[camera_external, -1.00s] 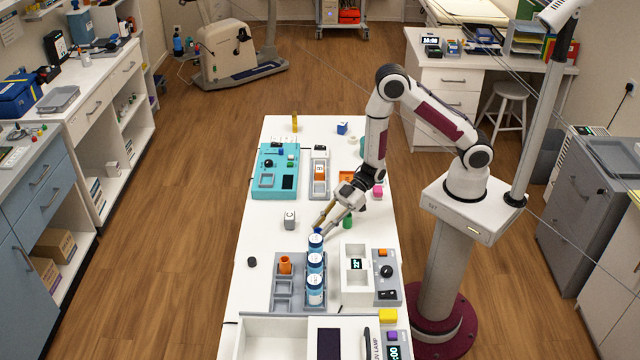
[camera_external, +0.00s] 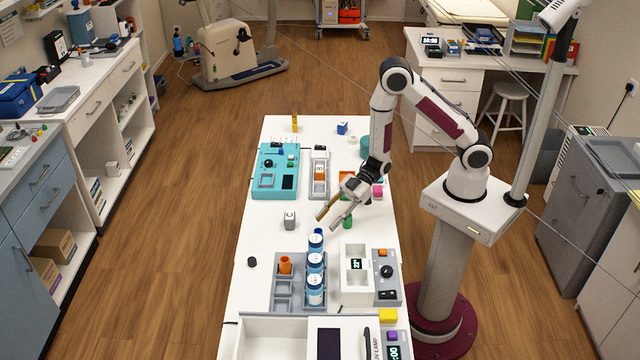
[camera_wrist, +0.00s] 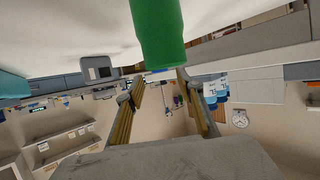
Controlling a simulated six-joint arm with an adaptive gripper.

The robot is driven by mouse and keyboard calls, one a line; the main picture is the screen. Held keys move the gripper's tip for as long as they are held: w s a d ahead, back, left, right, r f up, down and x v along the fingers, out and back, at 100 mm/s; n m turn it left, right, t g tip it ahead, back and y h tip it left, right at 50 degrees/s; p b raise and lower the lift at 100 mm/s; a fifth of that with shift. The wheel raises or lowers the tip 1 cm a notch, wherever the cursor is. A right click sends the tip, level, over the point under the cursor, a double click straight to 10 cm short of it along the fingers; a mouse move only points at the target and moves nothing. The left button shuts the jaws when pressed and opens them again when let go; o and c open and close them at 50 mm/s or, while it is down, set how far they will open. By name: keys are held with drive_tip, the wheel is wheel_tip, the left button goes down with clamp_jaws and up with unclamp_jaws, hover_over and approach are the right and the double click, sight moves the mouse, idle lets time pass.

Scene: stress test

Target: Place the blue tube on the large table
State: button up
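The blue tube (camera_external: 318,232) shows as a small blue top at the back of the grey rack (camera_external: 287,307), just behind several blue-and-white jars (camera_external: 315,262). Its lower part is hidden. My gripper (camera_external: 328,222) is above the long white table (camera_external: 262,225), close to the blue tube, with its fingers apart and nothing between them. In the wrist view its two fingers (camera_wrist: 162,110) are also spread. A green tube (camera_external: 348,222) stands just right of the gripper and looms large at the top of the wrist view (camera_wrist: 161,35). I cannot tell which table is the large one.
An orange tube (camera_external: 285,264) stands in the rack. A white-and-grey device (camera_external: 386,274) is to its right. A grey cube (camera_external: 289,220) lies left of the gripper. A teal case (camera_external: 278,172) is farther back. The table's left strip is mostly clear, with a dark cap (camera_external: 252,262).

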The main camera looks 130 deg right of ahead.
drive_tip(key=shift+v, duration=2.2)
drive_tip(key=s+a+r+g+h, duration=0.2)
drive_tip(key=a+r+g, duration=0.15)
drive_tip(key=r, duration=0.45)
drive_tip(key=s+a+r+g+h, duration=0.1)
drive_tip(key=a+r+g, duration=0.1)
drive_tip(key=a+r, duration=0.5)
drive_tip(key=s+a+r+g+y, duration=0.1)
drive_tip(key=s+a+r, duration=0.2)
drive_tip(key=s+a, duration=0.4)
drive_tip(key=s+a+r+g+y, duration=0.1)
drive_tip(key=s+a+r+y, duration=0.1)
drive_tip(key=s+a+r, duration=0.2)
drive_tip(key=s+a, duration=0.3)
drive_tip(key=s, duration=0.3)
drive_tip(key=shift+r+g, duration=0.1)
drive_tip(key=shift+g, duration=0.15)
